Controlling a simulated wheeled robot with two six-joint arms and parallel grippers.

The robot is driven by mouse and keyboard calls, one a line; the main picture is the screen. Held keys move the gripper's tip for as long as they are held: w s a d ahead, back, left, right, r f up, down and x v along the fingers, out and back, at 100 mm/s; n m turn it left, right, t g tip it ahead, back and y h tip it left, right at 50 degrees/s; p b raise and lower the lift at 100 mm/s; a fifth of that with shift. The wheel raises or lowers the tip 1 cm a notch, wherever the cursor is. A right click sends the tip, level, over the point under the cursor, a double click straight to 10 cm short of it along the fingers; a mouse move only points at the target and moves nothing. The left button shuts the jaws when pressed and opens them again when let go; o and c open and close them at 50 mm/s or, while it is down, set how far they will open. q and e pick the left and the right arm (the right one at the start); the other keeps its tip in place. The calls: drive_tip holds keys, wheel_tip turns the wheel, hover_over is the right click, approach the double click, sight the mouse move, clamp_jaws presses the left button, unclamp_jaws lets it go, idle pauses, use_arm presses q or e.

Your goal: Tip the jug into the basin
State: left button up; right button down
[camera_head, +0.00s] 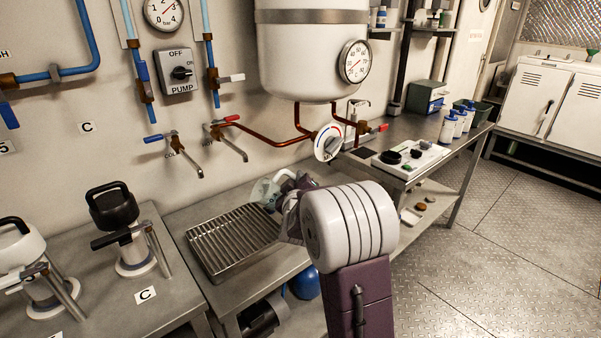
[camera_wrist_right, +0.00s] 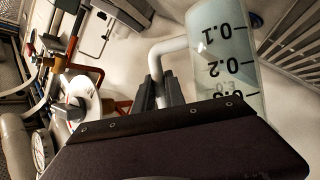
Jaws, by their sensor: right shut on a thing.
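The jug (camera_head: 264,191) is clear, with a pale handle. It is over the back right corner of the basin (camera_head: 222,262), a slatted metal tray on the bench. My right gripper (camera_head: 288,188) is shut on the jug's handle, mostly hidden behind my arm. In the right wrist view the dark fingers (camera_wrist_right: 171,92) close on the white handle, beside the jug's clear wall (camera_wrist_right: 212,42) with black volume marks. The jug looks tilted; its contents are unclear. The basin's slats show in the top right corner (camera_wrist_right: 298,42). My left gripper is out of view.
Wall taps (camera_head: 232,148) and copper pipes (camera_head: 270,139) are behind the basin, under a white tank (camera_head: 300,55) with a gauge. The floor at right is clear.

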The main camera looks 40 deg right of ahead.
drive_tip(key=shift+w+d+r, duration=0.1)
drive_tip(key=shift+r, duration=0.1)
idle(0.7)
drive_tip(key=shift+a+f+n+t+b, duration=0.3)
drive_tip(key=shift+a+f+n+b, duration=0.1)
drive_tip(key=shift+n+b, duration=0.15)
drive_tip(key=shift+h, duration=0.4)
drive_tip(key=shift+n, duration=0.25)
